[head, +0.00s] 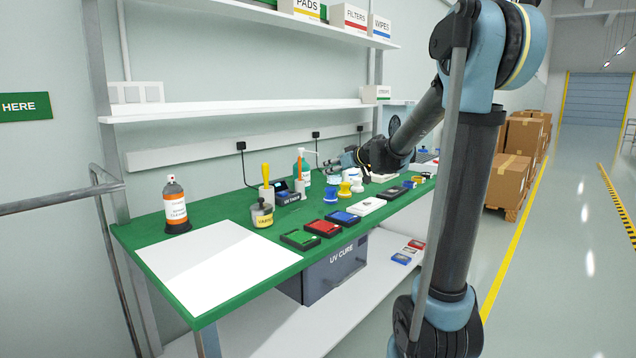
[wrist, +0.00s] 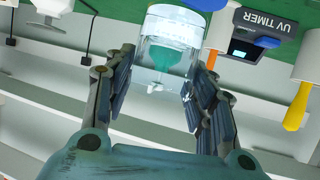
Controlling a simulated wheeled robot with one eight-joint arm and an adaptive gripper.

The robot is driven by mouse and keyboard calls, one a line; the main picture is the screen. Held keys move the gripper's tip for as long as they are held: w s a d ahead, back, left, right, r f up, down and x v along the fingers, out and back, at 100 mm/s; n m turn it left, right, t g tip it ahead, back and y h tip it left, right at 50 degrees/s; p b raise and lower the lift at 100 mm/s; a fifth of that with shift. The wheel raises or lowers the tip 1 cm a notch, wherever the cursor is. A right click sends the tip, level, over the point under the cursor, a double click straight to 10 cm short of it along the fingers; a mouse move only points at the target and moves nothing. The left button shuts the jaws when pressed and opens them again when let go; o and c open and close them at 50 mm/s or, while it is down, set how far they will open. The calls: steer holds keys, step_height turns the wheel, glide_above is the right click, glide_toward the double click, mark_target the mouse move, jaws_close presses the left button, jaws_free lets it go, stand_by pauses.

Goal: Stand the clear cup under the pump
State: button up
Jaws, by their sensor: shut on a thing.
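The clear cup (wrist: 150,72) is between the two fingers of my gripper (wrist: 160,68) in the wrist view, with both fingers closed against its sides. The teal bottle with the white pump (head: 304,166) stands at the back of the green bench in the head view. Teal and white bottle parts (wrist: 178,58) show through the cup in the wrist view, so the bottle is behind it. My gripper (head: 342,162) is just right of the pump in the head view, small and partly hidden by my wrist. I cannot tell the gap between cup and nozzle, or whether the cup touches the bench.
The UV timer (head: 287,197) stands left of the pump bottle and also shows in the wrist view (wrist: 262,30). A yellow-handled tool (head: 266,176) is farther left. A white sheet (head: 215,262) covers the near left.

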steer(key=w+a, duration=0.7)
steer(key=w, duration=0.2)
steer(key=shift+s+f, duration=0.15)
steer(key=shift+f, duration=3.35)
steer(key=o, duration=1.2)
steer(key=shift+f, duration=0.1)
steer(key=shift+s+d, duration=0.1)
steer(key=shift+d, duration=0.05)
steer(key=shift+v, duration=5.95)
